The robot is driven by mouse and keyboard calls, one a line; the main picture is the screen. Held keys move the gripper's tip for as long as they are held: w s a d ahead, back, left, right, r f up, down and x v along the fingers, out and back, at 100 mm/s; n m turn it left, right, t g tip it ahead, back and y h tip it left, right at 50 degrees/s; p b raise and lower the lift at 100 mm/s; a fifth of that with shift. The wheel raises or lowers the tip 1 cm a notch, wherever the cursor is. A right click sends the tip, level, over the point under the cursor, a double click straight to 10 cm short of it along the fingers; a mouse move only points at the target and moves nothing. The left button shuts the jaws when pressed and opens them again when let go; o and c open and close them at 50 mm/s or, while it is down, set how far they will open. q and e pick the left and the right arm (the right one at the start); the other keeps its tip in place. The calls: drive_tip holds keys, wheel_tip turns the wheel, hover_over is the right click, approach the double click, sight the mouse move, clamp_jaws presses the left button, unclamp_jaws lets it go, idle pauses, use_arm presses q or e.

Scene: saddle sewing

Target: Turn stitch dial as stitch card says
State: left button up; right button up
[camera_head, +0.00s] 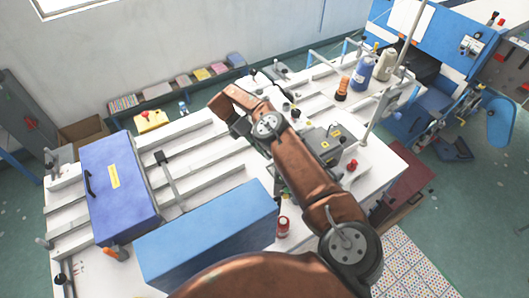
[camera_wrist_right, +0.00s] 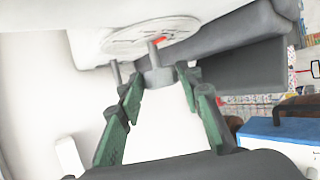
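In the right wrist view a round white dial plate (camera_wrist_right: 150,36) with a red mark and fine printing is on the pale machine body. A short grey knob (camera_wrist_right: 158,76) stands out below it. My right gripper (camera_wrist_right: 160,78) is open, with its green fingers on either side of the knob; I cannot tell whether they touch it. I cannot make out a stitch card. My left gripper is not in view.
A blue box (camera_head: 205,235) and a purple-blue case (camera_head: 118,190) lie on the white table (camera_head: 390,160). Thread spools, one blue (camera_head: 362,75) and one orange (camera_head: 342,88), stand at the back. A red-topped bottle (camera_head: 283,228) stands beside the blue box.

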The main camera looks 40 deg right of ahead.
drive_tip(key=o, duration=0.3)
wheel_tip(320, 180, up, 10)
drive_tip(key=shift+f, duration=0.1)
idle(0.6)
